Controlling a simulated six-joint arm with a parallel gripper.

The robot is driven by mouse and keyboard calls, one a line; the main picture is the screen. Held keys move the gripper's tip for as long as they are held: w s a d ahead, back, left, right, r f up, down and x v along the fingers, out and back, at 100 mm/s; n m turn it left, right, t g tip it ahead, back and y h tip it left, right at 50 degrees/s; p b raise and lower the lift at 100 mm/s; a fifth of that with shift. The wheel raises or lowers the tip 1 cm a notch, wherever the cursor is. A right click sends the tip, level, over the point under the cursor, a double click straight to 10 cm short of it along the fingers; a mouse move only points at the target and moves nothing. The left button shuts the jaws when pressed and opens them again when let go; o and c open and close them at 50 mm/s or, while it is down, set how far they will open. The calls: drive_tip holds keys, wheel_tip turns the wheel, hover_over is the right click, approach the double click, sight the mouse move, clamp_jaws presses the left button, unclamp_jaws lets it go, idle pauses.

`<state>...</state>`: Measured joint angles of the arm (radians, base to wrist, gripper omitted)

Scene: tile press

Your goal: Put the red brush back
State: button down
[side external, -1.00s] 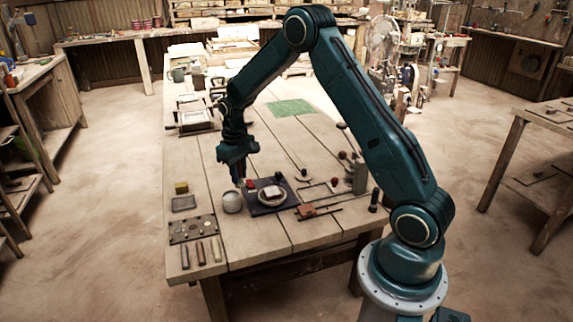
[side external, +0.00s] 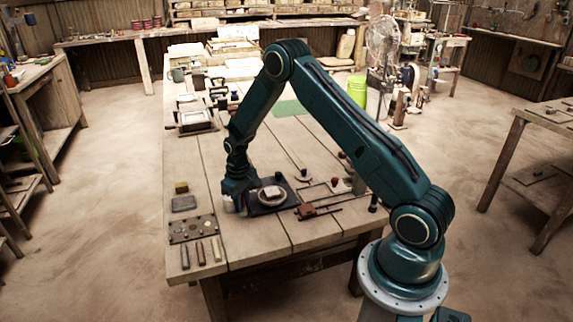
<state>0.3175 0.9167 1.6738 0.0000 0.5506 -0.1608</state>
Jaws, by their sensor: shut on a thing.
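My gripper (side external: 239,205) is low over the near part of the table, at the pale round pot (side external: 228,206). The gripper covers most of the pot. It is shut on the red brush, which its body hides in this view, so I cannot tell how far the brush is inside the pot.
A yellow block (side external: 181,187), a grey pad (side external: 184,204) and a board with several round spots (side external: 192,229) lie to the left. Several small bars lie in front. A brown block (side external: 307,210) and thin rods lie to the right. A green mat (side external: 290,108) lies farther back.

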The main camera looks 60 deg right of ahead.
drive_tip(key=shift+f, duration=1.75)
drive_tip(key=shift+f, duration=0.1)
drive_tip(key=c, duration=1.3)
unclamp_jaws()
drive_tip(key=shift+r, duration=6.15)
